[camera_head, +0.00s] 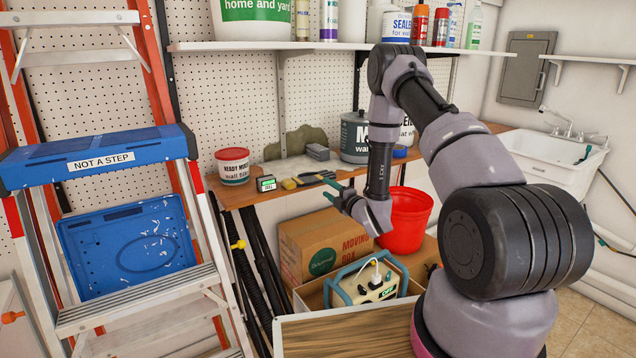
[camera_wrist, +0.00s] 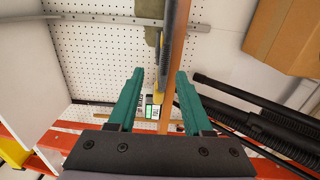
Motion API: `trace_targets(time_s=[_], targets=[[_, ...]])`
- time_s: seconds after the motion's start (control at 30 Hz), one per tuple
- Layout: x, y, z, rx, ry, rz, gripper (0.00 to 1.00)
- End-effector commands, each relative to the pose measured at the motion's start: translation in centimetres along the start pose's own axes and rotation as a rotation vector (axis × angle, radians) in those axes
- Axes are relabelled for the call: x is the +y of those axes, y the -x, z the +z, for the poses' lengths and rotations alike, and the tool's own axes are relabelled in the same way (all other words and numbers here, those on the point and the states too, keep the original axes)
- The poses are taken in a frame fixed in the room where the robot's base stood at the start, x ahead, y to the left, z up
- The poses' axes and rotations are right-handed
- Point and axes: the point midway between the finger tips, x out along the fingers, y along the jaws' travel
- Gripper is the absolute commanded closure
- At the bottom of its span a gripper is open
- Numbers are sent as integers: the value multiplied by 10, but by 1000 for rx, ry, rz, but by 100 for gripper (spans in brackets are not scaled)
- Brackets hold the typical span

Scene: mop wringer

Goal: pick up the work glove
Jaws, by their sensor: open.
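An olive-green, lumpy flat shape (camera_head: 295,143) at the back of the workbench, against the pegboard, may be the work glove; I cannot be sure. An olive patch, probably the same thing, shows at the top of the wrist view (camera_wrist: 152,34), partly hidden by a long grey tool. My gripper (camera_head: 329,190) is open and empty, its teal fingers in front of the bench's front edge, apart from the olive shape. In the wrist view my gripper (camera_wrist: 160,73) has its two fingers spread, with the bench edge and a yellow-tipped tool seen between them.
The wooden workbench (camera_head: 246,192) holds a red-lidded tub (camera_head: 233,166), a grey block (camera_head: 318,152), yellow-black tools (camera_head: 305,180) and a large grey can (camera_head: 355,137). Below are a cardboard box (camera_head: 300,245) and red bucket (camera_head: 408,222). A stepladder (camera_head: 95,160) stands left.

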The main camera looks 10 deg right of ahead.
Motion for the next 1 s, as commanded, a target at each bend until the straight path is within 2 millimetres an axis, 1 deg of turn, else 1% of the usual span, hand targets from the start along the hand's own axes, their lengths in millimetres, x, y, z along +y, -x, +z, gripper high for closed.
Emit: trace_targets(time_s=[0.03, 0.2, 0.4, 0.6, 0.9, 0.93, 1.0], targets=[[1, -9, -1, 2, 1, 3, 50], [0, -34, 0, 2, 1, 2, 50], [0, -57, 0, 0, -1, 1, 50], [0, -68, 0, 0, -1, 0, 50], [0, -69, 0, -1, -2, -1, 50], [0, -69, 0, -1, -2, -1, 54], [0, -69, 0, -1, -2, -1, 67]])
